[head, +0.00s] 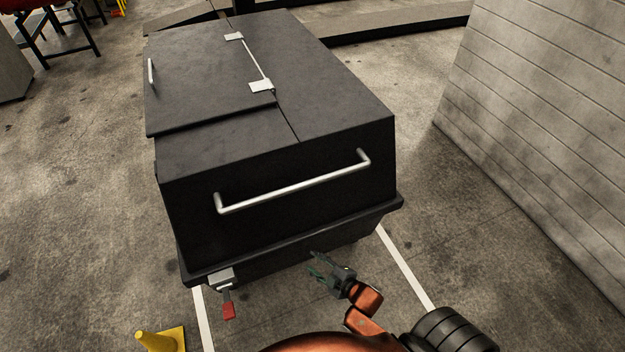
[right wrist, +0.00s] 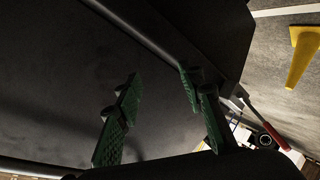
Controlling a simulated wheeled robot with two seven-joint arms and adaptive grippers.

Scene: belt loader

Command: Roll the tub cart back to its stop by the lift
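The black tub cart (head: 280,195), with a closed lid, stands in the middle of the head view. A silver bar handle (head: 295,183) runs across its near face. A red-tipped pedal (head: 228,311) hangs below its lower left corner; it also shows in the right wrist view (right wrist: 268,127). My right gripper (head: 318,265) is in front of the near face, below the handle and near the lower rim. Its green-padded fingers (right wrist: 158,92) are apart with nothing between them, facing the dark cart side. I cannot tell whether they touch it. My left gripper is out of view.
White floor lines (head: 405,268) run beside the cart's near end. A grey block wall (head: 550,120) stands at the right. The floor left of the cart is mostly clear.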

